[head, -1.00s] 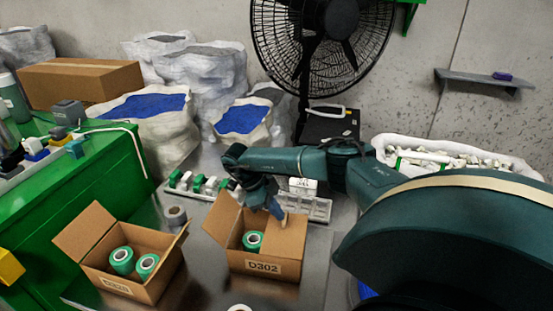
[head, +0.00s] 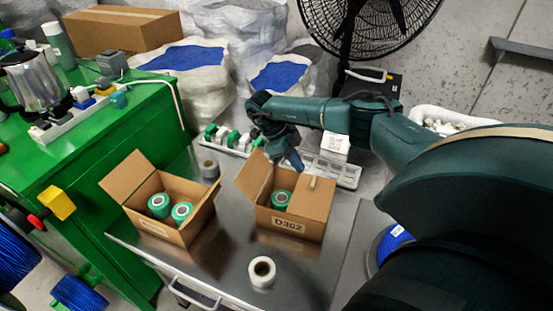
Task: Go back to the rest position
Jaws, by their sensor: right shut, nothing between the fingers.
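My right arm comes in from the right side of the head view. My right gripper (head: 294,163) is shut and empty, pointing down at the back edge of the open cardboard box marked D302 (head: 290,225). One green-wrapped roll (head: 281,200) lies inside that box. A second open cardboard box (head: 182,233) to its left holds two green-wrapped rolls (head: 170,207). My left gripper is not in view.
Both boxes stand on a metal table (head: 222,262) with a white roll (head: 262,271) near its front and a grey roll (head: 209,169) behind. A green cabinet (head: 95,150) stands left. A fan (head: 370,25) and white sacks (head: 185,65) stand behind.

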